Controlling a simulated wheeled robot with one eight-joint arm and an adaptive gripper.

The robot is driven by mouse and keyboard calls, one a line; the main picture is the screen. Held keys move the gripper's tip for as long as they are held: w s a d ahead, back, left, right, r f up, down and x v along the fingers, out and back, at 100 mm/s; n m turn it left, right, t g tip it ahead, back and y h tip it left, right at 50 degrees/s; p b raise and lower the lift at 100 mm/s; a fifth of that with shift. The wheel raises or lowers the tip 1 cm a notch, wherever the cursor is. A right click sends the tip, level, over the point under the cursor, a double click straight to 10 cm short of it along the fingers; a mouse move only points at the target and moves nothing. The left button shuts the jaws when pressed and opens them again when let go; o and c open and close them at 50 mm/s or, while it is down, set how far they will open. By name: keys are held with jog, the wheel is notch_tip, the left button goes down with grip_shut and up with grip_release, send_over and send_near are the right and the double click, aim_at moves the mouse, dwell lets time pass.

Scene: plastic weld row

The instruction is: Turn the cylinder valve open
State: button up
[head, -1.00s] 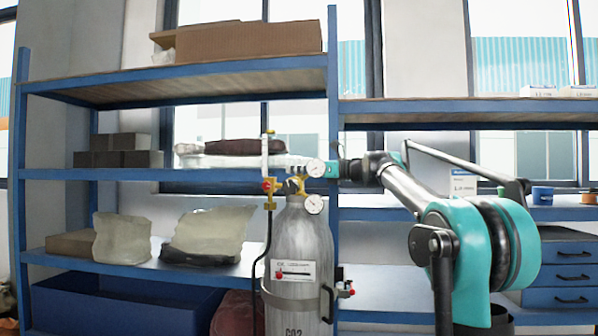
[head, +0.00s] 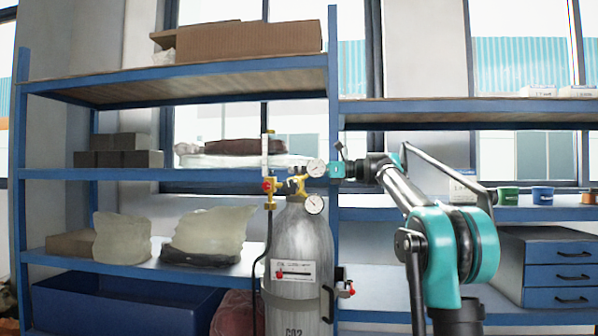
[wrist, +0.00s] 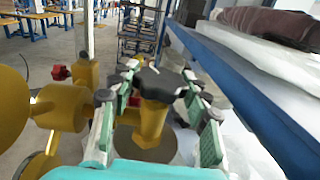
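The grey gas cylinder (head: 302,255) stands upright in front of the shelving, with a brass valve (head: 298,185) and round gauges on top. In the wrist view the valve's black lobed handwheel (wrist: 160,82) sits on a brass stem (wrist: 152,122). My gripper (wrist: 160,78) has its two green-padded fingers on either side of the handwheel, spread apart. A small gap seems to remain at the sides; contact is not clear. In the head view my gripper (head: 325,169) reaches in from the right at valve height, and the handwheel is hard to make out there.
A brass regulator (wrist: 62,108) is close left of the fingers. A blue shelf edge (wrist: 240,90) runs close on the right, with a wrapped bundle (wrist: 265,25) on it. A bracket (head: 328,303) holds the cylinder. A blue drawer unit (head: 555,268) stands at the right.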

jog(key=o, duration=0.5)
jog(key=shift+c, duration=0.2)
jog(key=shift+d, duration=0.15)
jog(key=s+d, duration=0.2)
jog(key=d, duration=0.9)
jog(key=shift+d, duration=0.3)
